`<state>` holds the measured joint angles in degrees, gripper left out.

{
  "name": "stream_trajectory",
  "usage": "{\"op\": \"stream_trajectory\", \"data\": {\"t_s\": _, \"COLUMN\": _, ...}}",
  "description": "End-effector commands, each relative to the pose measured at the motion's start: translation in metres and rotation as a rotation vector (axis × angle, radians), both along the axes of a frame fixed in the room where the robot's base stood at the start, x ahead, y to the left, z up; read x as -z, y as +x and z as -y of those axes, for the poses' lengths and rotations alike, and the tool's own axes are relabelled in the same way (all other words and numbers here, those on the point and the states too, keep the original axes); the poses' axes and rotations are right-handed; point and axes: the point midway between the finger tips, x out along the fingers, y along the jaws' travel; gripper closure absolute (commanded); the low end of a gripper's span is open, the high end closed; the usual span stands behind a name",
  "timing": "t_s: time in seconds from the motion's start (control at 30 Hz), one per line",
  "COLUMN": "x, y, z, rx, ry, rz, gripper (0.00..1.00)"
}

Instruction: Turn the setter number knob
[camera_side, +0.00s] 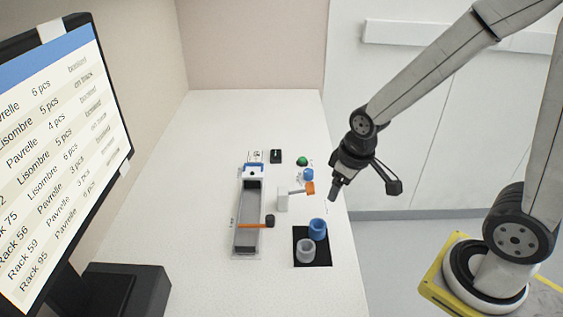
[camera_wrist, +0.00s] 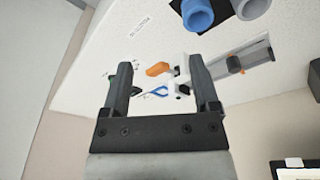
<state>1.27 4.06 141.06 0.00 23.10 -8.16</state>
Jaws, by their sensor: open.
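My gripper (camera_side: 364,190) is open and empty, raised over the right edge of the white table. In the wrist view its two fingers (camera_wrist: 161,68) are spread wide, with nothing between them in contact. I cannot tell for sure which part is the setter number knob. In the wrist view a blue part (camera_wrist: 156,91) shows between the fingers, partly unclear.
A grey track (camera_side: 246,220) with an orange lever (camera_side: 252,225) runs along the table. Blue (camera_side: 318,229) and grey (camera_side: 306,250) cups stand on a black mat (camera_side: 320,259). A monitor (camera_side: 60,150) is at left.

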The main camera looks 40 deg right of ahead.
Motion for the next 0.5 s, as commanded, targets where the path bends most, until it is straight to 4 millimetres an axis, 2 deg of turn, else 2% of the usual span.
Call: {"op": "stream_trajectory", "data": {"t_s": 0.5, "x": 0.010, "y": 0.110, "z": 0.050, "rx": -0.560, "ry": -0.085, "rz": -0.130, "gripper": 0.22}}
